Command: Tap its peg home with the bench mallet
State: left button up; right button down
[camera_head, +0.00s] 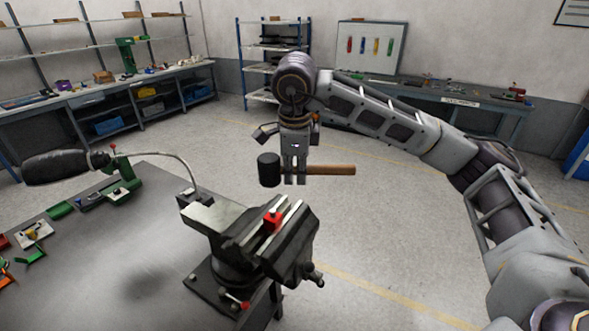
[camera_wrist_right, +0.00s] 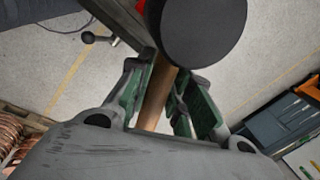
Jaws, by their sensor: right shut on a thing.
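My right gripper (camera_head: 294,172) is shut on the wooden handle of the mallet (camera_head: 335,169) and holds it in the air behind and above the vise. The black mallet head (camera_head: 269,170) points left, close to the gripper. In the right wrist view the handle (camera_wrist_right: 157,98) runs between the two green-padded fingers, with the round black head (camera_wrist_right: 203,28) beyond them. A small red piece (camera_head: 272,220) sits between the jaws of the dark bench vise (camera_head: 243,229). I cannot make out a separate peg. The mallet head is apart from the red piece. My left gripper is not in view.
The grey workbench (camera_head: 150,260) carries a gooseneck lamp with a black shade (camera_head: 60,167) and several small green, orange and red parts at left. Copper coils (camera_wrist_right: 14,130) show in the right wrist view. Open floor lies behind the vise, before shelves and far benches.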

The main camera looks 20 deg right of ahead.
jog(key=shift+n, duration=0.5)
jog(key=shift+f, duration=0.15)
jog(key=shift+f+b, duration=1.15)
jog(key=shift+f, duration=1.2)
jog(key=shift+f, duration=0.1)
jog(key=shift+f+b, duration=0.15)
jog(key=shift+b, duration=0.3)
